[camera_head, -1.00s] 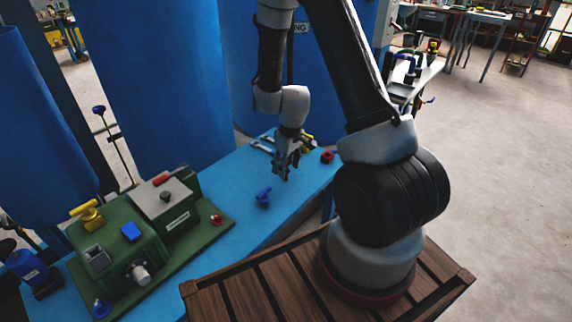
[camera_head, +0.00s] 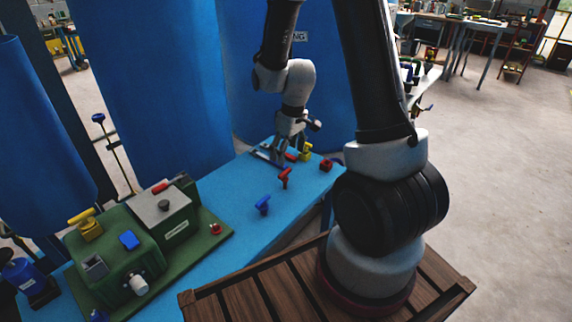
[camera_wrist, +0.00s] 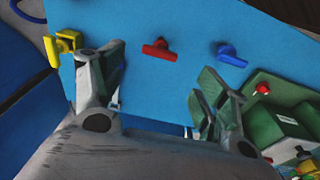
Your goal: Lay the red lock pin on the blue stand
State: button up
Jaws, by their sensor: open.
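A red T-shaped piece, which looks like the red lock pin (camera_head: 285,178), rests on the blue surface of the blue stand (camera_head: 225,193). In the wrist view the red lock pin (camera_wrist: 160,50) shows between and beyond my fingers, with bare blue stand (camera_wrist: 165,95) around it. My gripper (camera_head: 281,158) is open and empty, behind the pin in the head view and apart from it. In the wrist view my gripper (camera_wrist: 162,70) has its two fingers spread wide.
A blue T-shaped piece (camera_head: 262,205) stands near the pin. A yellow piece (camera_head: 306,151) and a dark red piece (camera_head: 326,164) lie to the right. The green autoclave unit (camera_head: 120,255) fills the stand's left end. Blue curtains (camera_head: 160,90) hang behind.

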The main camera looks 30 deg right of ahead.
jog(key=s+r+m+t, duration=0.1)
jog(key=s+r, duration=0.3)
jog(key=r, duration=0.4)
jog(key=s+r+m+t, duration=0.1)
jog(key=s+r, duration=0.2)
jog(key=r, duration=0.6)
jog(key=s+r+m, duration=0.1)
jog(key=s+r, duration=0.3)
jog(key=s, duration=0.3)
jog(key=s+d+r+m+t, duration=0.1)
jog(key=s+r, duration=0.3)
jog(key=s, duration=0.3)
jog(key=shift+s+r+h, duration=0.2)
jog(key=shift+s+h, duration=0.1)
